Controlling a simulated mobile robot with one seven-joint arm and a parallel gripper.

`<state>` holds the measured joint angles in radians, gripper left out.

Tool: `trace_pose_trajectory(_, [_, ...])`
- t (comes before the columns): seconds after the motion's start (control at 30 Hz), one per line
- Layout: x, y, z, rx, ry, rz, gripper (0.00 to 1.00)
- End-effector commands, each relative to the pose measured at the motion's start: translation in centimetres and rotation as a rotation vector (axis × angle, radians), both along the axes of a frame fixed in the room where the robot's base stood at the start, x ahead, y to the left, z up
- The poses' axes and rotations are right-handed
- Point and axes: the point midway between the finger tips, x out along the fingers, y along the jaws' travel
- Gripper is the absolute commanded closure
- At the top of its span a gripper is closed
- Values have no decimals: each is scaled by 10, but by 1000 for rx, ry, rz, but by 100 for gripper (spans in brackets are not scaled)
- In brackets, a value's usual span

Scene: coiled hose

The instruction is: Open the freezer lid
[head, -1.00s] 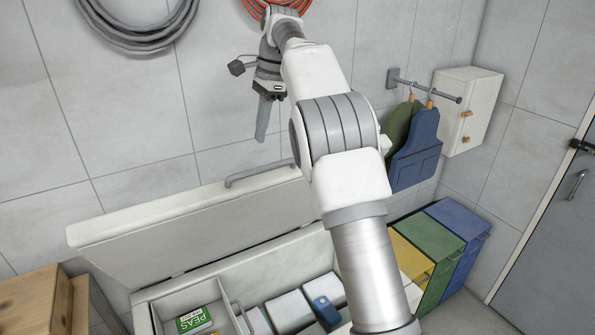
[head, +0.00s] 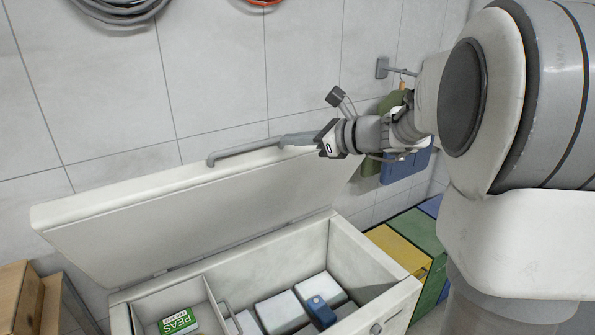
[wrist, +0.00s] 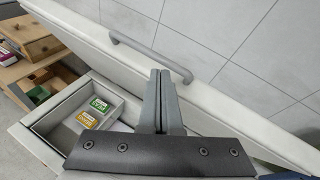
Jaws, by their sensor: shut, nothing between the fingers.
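The freezer lid (head: 190,215) stands raised, tilted back towards the tiled wall, with the freezer (head: 375,265) open below it. The lid also shows in the wrist view (wrist: 220,105). Its grey bar handle (head: 240,150) runs along the upper edge and also shows in the wrist view (wrist: 150,56). My gripper (head: 287,139) is at the lid's upper edge, by the right end of the handle, its fingers pointing left. In the wrist view my gripper (wrist: 161,73) has its fingers together and empty, beside the handle. Whether they touch lid or handle I cannot tell.
Inside the freezer are a green peas box (head: 178,322), pale packages (head: 283,312) and a blue item (head: 320,311). Wooden drawers (head: 20,300) stand at left, yellow (head: 398,250) and green (head: 415,230) bins at right. A grey coiled hose (head: 120,8) hangs on the wall.

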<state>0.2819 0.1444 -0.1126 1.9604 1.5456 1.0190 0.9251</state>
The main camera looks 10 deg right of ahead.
Motion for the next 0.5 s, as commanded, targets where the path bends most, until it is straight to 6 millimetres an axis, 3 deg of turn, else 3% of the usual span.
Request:
trace_pose_trajectory(0.03, [-10,-11,-15,33,9,-73,100])
trace_pose_trajectory(0.23, [-42,-47,-54,131,50,-318,100])
trace_pose_trajectory(0.4, [-60,-62,-73,168,76,-423,100])
trace_pose_trajectory(0.5, [-60,-64,-77,174,81,-443,100])
